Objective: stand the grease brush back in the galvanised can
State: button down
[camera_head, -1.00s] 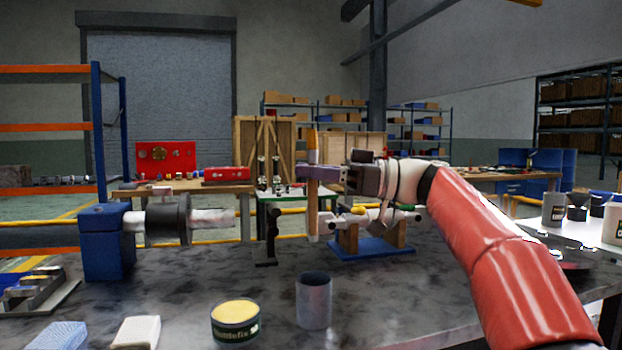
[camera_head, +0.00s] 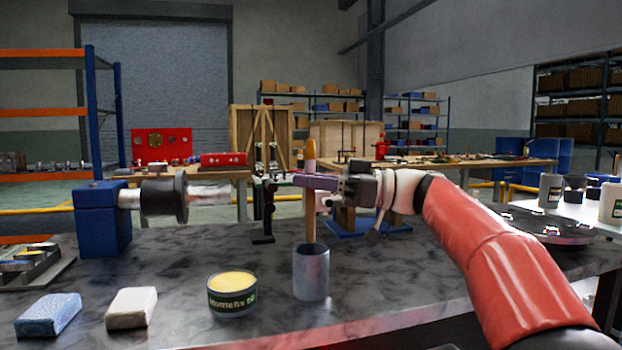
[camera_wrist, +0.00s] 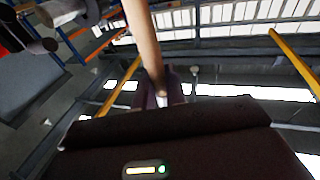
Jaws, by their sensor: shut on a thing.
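My gripper (camera_head: 314,182) is shut on the grease brush (camera_head: 311,222), a slim light-wood stick with an orange-tan upper end. The brush is upright, and its lower end meets the mouth of the galvanised can (camera_head: 311,275) in the head view. I cannot tell whether that end is just inside the rim or behind it. The can is a plain grey open cylinder standing on the dark bench. In the wrist view the brush (camera_wrist: 143,40) runs up from between the fingers (camera_wrist: 160,88); the can is not visible there.
A green tin with a yellow top (camera_head: 232,293) stands left of the can. A white block (camera_head: 132,307) and a blue-and-white block (camera_head: 49,314) lie farther left. A blue machine with a shaft (camera_head: 103,220) stands behind.

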aim_at(312, 214)
jog(key=shift+f+b, duration=2.9)
jog(key=shift+b, duration=0.05)
jog(key=c, duration=1.3)
grip_release()
jog(key=shift+c, duration=0.2)
jog(key=d, duration=0.7)
jog(key=shift+d+f, duration=0.4)
jog(key=shift+f, duration=0.05)
jog(key=shift+s, duration=0.15)
